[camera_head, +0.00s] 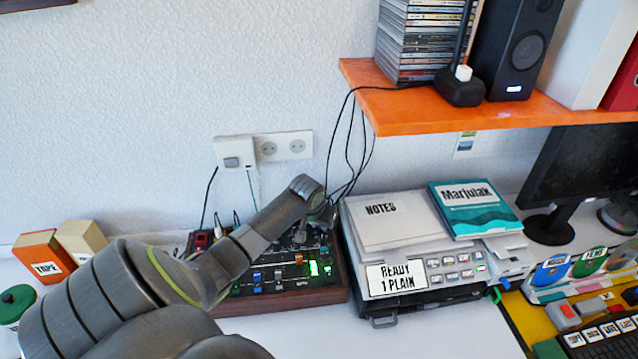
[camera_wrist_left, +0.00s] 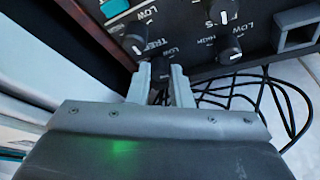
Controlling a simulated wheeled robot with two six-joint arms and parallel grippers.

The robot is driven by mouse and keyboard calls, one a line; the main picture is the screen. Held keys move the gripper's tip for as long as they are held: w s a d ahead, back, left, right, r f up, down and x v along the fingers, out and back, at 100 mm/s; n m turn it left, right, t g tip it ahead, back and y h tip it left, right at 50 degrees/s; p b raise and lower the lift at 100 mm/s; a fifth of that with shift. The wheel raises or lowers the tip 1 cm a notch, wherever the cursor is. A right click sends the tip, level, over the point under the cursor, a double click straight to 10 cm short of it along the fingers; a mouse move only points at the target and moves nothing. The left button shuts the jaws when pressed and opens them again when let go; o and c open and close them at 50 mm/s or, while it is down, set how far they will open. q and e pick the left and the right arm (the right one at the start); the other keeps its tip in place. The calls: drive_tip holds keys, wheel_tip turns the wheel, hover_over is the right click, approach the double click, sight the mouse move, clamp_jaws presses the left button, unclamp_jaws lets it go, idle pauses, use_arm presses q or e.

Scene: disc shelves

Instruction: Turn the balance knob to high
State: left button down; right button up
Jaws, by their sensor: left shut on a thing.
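The mixer panel (camera_head: 275,268), a dark box with knobs, sliders and a green lit display, sits on the desk against the wall. My left gripper (camera_head: 318,208) is at its back right part in the head view. In the left wrist view its two fingers (camera_wrist_left: 160,74) are shut on a dark knob (camera_wrist_left: 160,66), partly hidden between them, below a partly readable label that seems to start "TRE". Other black knobs with white marks, such as one beside LOW/HIGH lettering (camera_wrist_left: 229,48) and one at upper left (camera_wrist_left: 136,44), are clear of the fingers. I cannot read a balance label.
A grey printer (camera_head: 425,275) with papers and a teal book (camera_head: 472,210) stands just right of the mixer. Loose black cables (camera_wrist_left: 270,92) lie beside the panel. An orange shelf (camera_head: 420,108) overhangs at upper right. Small boxes (camera_head: 45,258) stand at left.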

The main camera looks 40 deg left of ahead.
use_arm(q)
drive_tip(key=c, duration=1.6)
unclamp_jaws()
